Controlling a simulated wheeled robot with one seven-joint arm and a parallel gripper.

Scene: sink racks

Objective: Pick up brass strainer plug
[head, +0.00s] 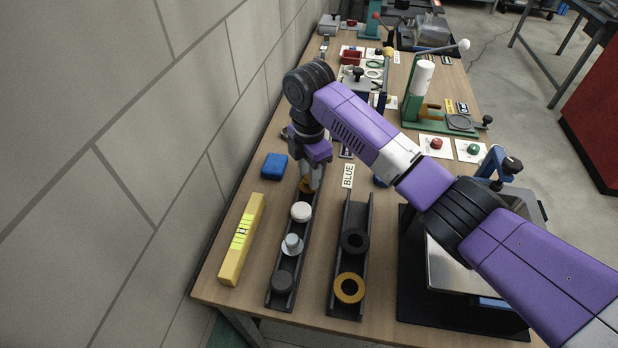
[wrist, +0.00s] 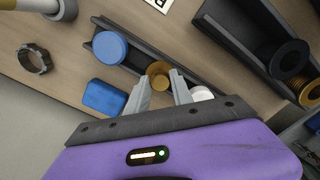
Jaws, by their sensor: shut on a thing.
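The brass strainer plug (wrist: 158,70) is between the fingertips of my gripper (wrist: 162,78) in the wrist view. My gripper is shut on it. In the head view my gripper (head: 309,183) points down at the far part of the left dark rack (head: 272,290), and a bit of the brass plug (head: 305,188) shows below the fingers. The plug is at the rack, between a blue disc (wrist: 110,47) and a white plug (head: 301,212). Whether it has lifted off the rack cannot be told.
A light plug (head: 291,245) and a dark grey plug (head: 283,281) sit nearer in the same rack. The right rack (head: 346,311) holds a black ring (head: 354,240) and a brass ring (head: 349,288). A yellow level (head: 241,240) and blue block (head: 274,166) lie left, near the wall.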

